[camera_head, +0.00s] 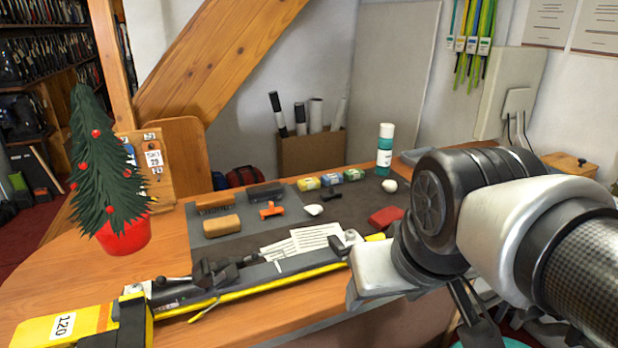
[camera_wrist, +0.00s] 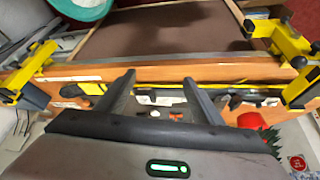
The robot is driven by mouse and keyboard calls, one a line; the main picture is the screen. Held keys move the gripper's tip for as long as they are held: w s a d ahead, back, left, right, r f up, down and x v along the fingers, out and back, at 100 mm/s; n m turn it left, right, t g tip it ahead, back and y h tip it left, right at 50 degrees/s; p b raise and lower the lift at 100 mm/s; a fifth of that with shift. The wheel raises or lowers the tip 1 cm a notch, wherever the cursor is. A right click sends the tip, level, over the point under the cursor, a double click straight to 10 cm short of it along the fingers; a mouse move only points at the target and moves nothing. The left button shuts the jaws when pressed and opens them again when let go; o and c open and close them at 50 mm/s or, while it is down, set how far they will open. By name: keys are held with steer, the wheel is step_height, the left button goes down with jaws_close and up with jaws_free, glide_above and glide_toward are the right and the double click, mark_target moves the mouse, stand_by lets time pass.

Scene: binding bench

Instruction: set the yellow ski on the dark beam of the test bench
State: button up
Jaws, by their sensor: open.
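The long yellow ski (camera_head: 270,285) runs lengthwise along the front of the wooden bench. A dark grey strip with black binding parts (camera_head: 225,275) runs close along its far side. I cannot tell which part of this is the test bench's beam, or whether the ski rests on it. A yellow clamp block marked 120 (camera_head: 65,326) stands at the near left end. In the wrist view my gripper (camera_wrist: 158,84) is open, its two fingers apart and pointing toward the yellow ski (camera_wrist: 235,84). No object shows gripped.
A Christmas tree in a red pot (camera_head: 124,236) stands at the left. Behind the ski lie paper sheets (camera_head: 300,243), a tan block (camera_head: 222,225), a red block (camera_head: 386,216) and small boxes. A teal bottle (camera_head: 385,150) stands at the back. Two yellow clamps (camera_wrist: 290,48) flank the wrist view.

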steer(key=w+a+r+n+g+h, duration=0.1)
steer(key=w+a+r+n+g, duration=0.2)
steer(key=w+n, duration=0.4)
steer(key=n+g+h+p, duration=0.1)
steer(key=n+h+p, duration=0.15)
steer(key=n, duration=1.15)
glide_above(294, 261)
steer(key=s+a, duration=0.2)
steer(key=a, duration=0.4)
step_height(294, 261, down, 6)
steer(key=shift+h, duration=0.45)
steer(key=x, duration=0.5)
steer(key=b+x, duration=0.1)
steer(key=x, duration=1)
steer(key=shift+s+f+b, duration=0.25)
steer(key=shift+f+b, duration=0.15)
steer(key=c, duration=1.5)
steer(key=shift+w+r, duration=0.1)
steer(key=shift+r, duration=0.05)
jaws_close()
